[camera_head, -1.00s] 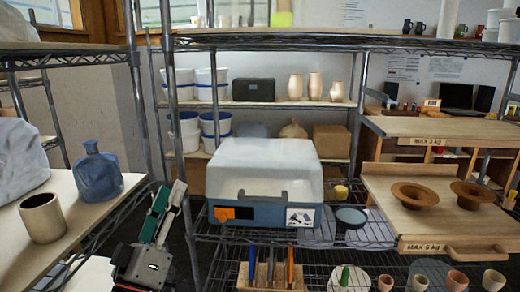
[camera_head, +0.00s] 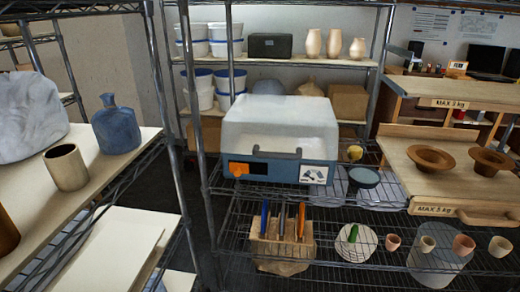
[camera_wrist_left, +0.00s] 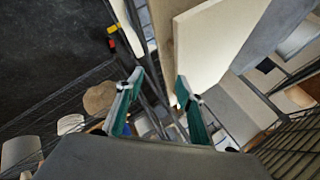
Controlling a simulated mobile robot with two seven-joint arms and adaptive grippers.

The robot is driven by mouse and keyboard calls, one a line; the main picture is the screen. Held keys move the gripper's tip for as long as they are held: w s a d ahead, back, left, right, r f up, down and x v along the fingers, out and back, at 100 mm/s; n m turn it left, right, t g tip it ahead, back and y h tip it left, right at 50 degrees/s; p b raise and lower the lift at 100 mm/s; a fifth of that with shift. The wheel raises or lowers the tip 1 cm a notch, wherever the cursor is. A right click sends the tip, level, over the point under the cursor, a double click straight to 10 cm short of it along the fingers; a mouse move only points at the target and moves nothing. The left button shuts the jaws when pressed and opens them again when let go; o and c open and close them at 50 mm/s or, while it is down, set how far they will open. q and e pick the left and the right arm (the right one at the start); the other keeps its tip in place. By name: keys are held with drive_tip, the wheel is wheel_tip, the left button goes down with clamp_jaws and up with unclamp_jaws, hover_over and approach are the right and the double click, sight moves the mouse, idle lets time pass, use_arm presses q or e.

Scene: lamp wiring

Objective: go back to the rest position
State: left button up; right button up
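My left gripper (camera_wrist_left: 158,105) shows in the left wrist view. Its two green-padded fingers stand apart with nothing held between them. A pale board edge and shelf posts lie beyond the fingers. The head view shows neither gripper. My right gripper is in no view.
A wire shelf holds a white-lidded machine with a blue base (camera_head: 280,140), a wooden tool holder (camera_head: 282,245) and small pots. At left, a shelf carries a blue bottle (camera_head: 117,125) and a beige cup (camera_head: 66,167). Wooden bowls (camera_head: 431,158) stand at right. Dark floor shows between the shelves.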

use_arm(q)
drive_tip(key=d+f+n+t+h, duration=0.2)
drive_tip(key=d+f+h, duration=0.4)
drive_tip(key=d+f, duration=0.8)
drive_tip(key=shift+s+d+n+t+h, duration=0.2)
drive_tip(key=shift+d+n+t+h, duration=0.1)
drive_tip(key=shift+t, duration=0.2)
drive_tip(key=shift+c, duration=0.4)
